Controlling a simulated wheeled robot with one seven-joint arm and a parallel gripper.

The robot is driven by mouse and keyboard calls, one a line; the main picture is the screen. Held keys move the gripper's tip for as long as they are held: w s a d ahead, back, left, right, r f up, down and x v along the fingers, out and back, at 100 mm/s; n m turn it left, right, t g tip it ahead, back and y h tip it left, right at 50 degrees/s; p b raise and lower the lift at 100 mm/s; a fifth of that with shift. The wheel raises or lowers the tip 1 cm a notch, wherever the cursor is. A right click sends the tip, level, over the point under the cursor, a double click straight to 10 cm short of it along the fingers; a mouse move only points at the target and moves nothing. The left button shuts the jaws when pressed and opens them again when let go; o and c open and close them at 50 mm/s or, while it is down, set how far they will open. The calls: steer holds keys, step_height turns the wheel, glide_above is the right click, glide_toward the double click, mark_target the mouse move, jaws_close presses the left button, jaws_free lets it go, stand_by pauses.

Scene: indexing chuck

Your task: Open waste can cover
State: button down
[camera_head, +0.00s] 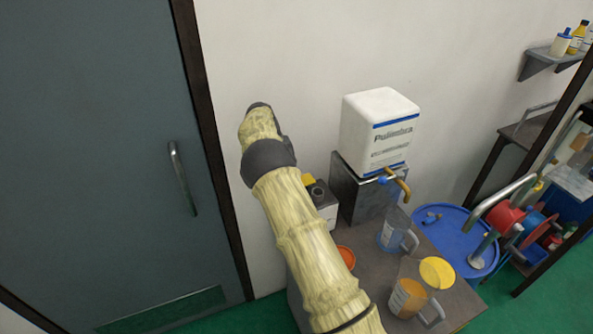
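I cannot make out a waste can or its cover for certain. The likeliest match is a blue drum (436,222) with a flat round top at the right, beside the small table. Its top looks closed, with small fittings on it. My arm, in a pale yellow sleeve with dark bands, rises from the bottom centre and bends near the wall, left of the white container. My gripper does not show, so its hold is hidden.
A dark table (445,302) holds a white container (372,125) with a brass tap on a metal stand, a clear jug (391,236), a jug with orange liquid (408,299) and an orange round item (347,257). A grey door (90,140) is left. Red and blue reels crowd the right.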

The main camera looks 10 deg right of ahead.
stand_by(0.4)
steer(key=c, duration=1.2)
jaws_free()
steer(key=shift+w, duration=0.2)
